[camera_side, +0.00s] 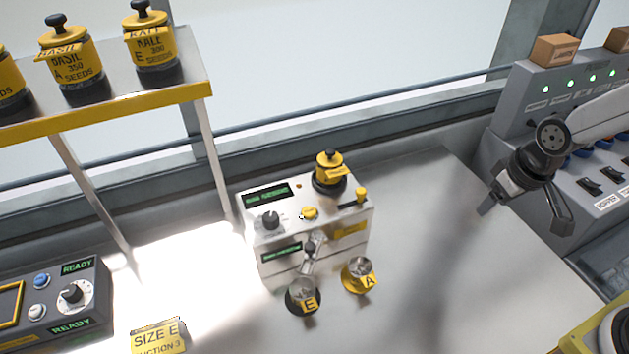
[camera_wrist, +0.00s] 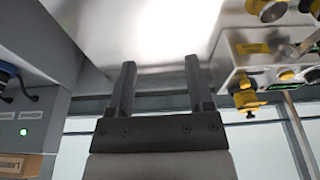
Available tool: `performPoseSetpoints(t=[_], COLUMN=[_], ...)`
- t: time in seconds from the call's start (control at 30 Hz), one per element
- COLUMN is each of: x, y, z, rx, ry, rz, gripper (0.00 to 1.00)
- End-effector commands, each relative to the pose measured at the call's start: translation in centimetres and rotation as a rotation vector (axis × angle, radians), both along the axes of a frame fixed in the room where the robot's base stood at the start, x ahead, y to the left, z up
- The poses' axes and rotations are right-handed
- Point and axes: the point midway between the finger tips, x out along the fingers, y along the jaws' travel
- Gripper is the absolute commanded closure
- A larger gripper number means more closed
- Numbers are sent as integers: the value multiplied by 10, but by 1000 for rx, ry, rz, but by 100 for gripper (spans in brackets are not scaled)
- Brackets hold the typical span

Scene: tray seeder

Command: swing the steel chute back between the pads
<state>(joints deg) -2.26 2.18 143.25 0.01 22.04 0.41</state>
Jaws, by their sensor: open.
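The steel chute (camera_side: 307,262) is a short bright piece with a black knob on the front of the white seeder (camera_side: 345,218). It slants down toward the clear cup on the dark pad marked E (camera_side: 303,301), and its lower end is at or just above that cup. The yellow pad marked A (camera_side: 360,278), also with a clear cup, is to the right and apart from the chute. My gripper (camera_side: 525,215) is open and empty, well right of the seeder. In the wrist view its two fingers (camera_wrist: 160,68) are spread with nothing between them.
A yellow jar (camera_side: 329,168) stands on the seeder. A shelf with yellow seed jars (camera_side: 150,45) is at upper left. A control box (camera_side: 60,300) and a SIZE E card (camera_side: 158,336) are at lower left. A grey switch panel (camera_side: 560,100) is near my gripper. The bench between is clear.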

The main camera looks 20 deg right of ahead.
Motion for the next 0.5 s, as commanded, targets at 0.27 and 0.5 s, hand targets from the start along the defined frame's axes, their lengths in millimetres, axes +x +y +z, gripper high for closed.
performPoseSetpoints(t=[0.27,0.5], x=[52,90], y=[57,131], z=[7,10], rx=[0,-12], ry=[50,105], rz=[128,260], gripper=[33,33])
